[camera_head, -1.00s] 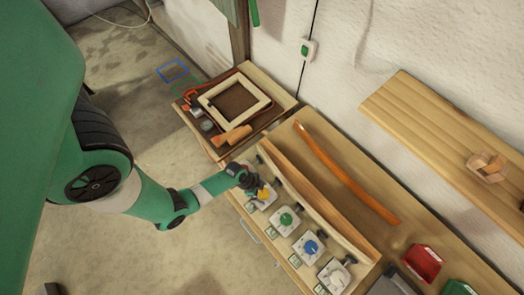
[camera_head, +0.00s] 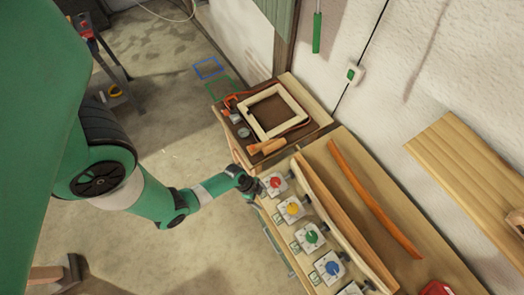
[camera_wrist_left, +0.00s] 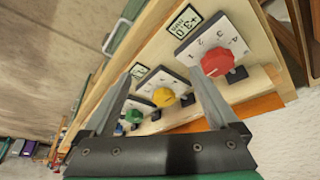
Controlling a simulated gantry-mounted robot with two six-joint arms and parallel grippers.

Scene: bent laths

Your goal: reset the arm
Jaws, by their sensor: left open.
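My left gripper (camera_head: 252,187) is at the near-left edge of the workbench, just left of the red knob (camera_head: 275,182). In the left wrist view its two fingers (camera_wrist_left: 160,78) are spread apart with nothing held between them. The red knob (camera_wrist_left: 216,62) shows there beside the right fingertip, on a white numbered dial. The yellow knob (camera_wrist_left: 163,97) and green knob (camera_wrist_left: 133,116) appear between the fingers, farther off. In the head view the yellow (camera_head: 292,208), green (camera_head: 311,236) and blue (camera_head: 331,267) knobs line up along the bench. My right gripper is out of view.
A bent wooden lath (camera_head: 340,222) runs behind the knobs, and an orange lath (camera_head: 373,200) lies beyond it. A square wooden frame (camera_head: 297,105) lies on the side table. A wooden shelf (camera_head: 465,160) juts from the wall. The floor left of the bench is open.

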